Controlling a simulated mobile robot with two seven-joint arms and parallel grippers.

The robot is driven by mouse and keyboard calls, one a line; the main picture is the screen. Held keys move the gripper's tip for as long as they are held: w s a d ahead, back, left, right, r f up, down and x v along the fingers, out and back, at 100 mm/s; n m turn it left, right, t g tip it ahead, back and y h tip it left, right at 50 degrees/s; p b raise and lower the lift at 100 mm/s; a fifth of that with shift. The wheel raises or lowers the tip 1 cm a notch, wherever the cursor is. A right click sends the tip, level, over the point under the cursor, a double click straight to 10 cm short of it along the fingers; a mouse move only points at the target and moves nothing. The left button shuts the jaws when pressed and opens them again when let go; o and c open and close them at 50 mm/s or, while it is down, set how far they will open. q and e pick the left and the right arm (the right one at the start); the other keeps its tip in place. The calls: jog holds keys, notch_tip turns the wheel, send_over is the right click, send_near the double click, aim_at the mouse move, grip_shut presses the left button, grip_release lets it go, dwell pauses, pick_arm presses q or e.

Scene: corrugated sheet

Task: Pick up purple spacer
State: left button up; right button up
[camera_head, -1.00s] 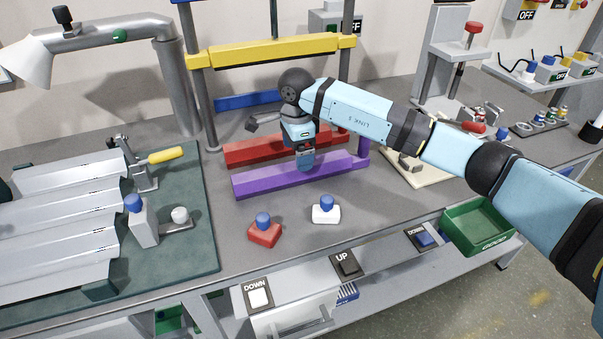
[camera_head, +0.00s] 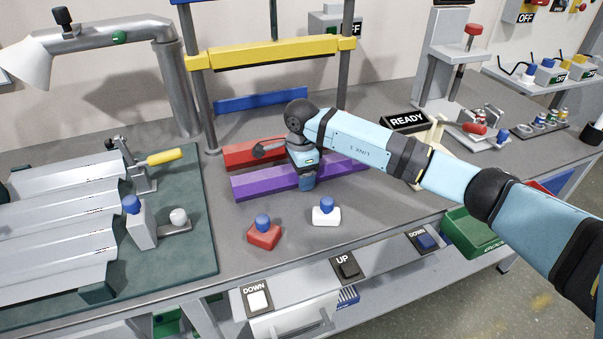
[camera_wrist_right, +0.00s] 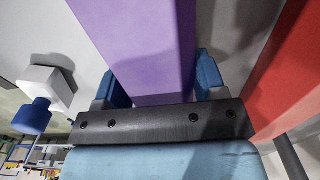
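The purple spacer (camera_head: 265,183), a long bar, lies on the bench in front of the red spacer (camera_head: 252,156). My right gripper (camera_head: 307,181) points down over the purple spacer's middle, and its arm hides part of the bar. In the right wrist view the purple spacer (camera_wrist_right: 150,45) runs between the two blue fingers of my right gripper (camera_wrist_right: 158,80), one on each side. The fingers look spread; whether they touch the bar is not clear. The red spacer (camera_wrist_right: 287,75) is at the right there. My left gripper is not in view.
A red block with a blue knob (camera_head: 264,236) and a white one (camera_head: 326,214) stand close in front of the purple spacer. A blue bar (camera_head: 262,101) is behind, under the yellow press beam (camera_head: 275,50). A green bin (camera_head: 470,232) hangs at the right front.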

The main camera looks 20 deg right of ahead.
jog(key=c, duration=0.6)
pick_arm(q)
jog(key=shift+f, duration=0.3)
pick_arm(e)
jog(key=shift+o, duration=0.2)
jog(key=shift+r, duration=0.1)
